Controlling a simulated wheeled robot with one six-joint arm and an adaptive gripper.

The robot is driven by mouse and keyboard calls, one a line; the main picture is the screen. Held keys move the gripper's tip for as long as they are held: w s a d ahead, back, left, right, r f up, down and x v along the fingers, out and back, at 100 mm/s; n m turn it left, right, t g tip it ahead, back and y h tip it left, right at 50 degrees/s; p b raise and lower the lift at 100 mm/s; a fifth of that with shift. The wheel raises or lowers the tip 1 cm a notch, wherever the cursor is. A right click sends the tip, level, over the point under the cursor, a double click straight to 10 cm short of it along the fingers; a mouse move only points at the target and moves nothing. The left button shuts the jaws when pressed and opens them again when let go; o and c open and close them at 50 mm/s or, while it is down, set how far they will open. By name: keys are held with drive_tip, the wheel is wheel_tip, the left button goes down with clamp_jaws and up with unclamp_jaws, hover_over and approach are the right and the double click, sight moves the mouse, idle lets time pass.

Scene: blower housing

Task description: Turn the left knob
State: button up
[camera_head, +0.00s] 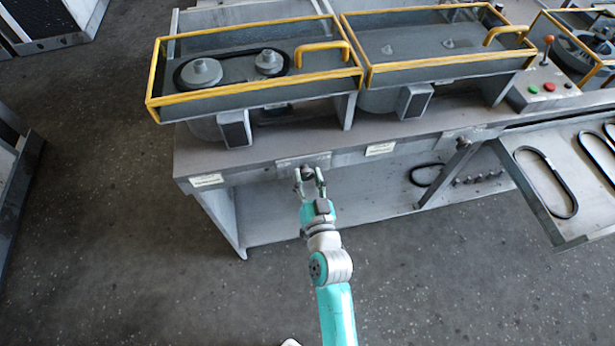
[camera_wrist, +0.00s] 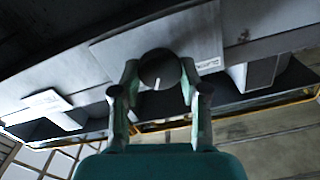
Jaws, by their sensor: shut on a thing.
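The left knob (camera_wrist: 160,70) is a dark round knob with a white pointer line, set on a light plate on the front of the bench. In the wrist view my gripper (camera_wrist: 160,84) has one finger on each side of the knob and is shut on it. The pointer line slants slightly from straight down in that view. In the head view my gripper (camera_head: 311,182) reaches the front panel below the left housing, and the knob (camera_head: 307,172) shows only partly between the fingers.
Two yellow-rimmed housings, a left one (camera_head: 240,100) with pulleys and a belt and a right one (camera_head: 440,70), stand on the bench. Another knob (camera_head: 463,143) is on the front panel at right. A tray (camera_head: 535,190) with belts juts out at right. The floor in front is clear.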

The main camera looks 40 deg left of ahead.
drive_tip(key=m, duration=0.5)
drive_tip(key=shift+w, duration=0.1)
drive_tip(key=shift+m, duration=0.4)
drive_tip(key=o, duration=1.1)
drive_tip(key=shift+o, duration=0.2)
drive_tip(key=shift+d+f, duration=0.1)
drive_tip(key=v, duration=1.2)
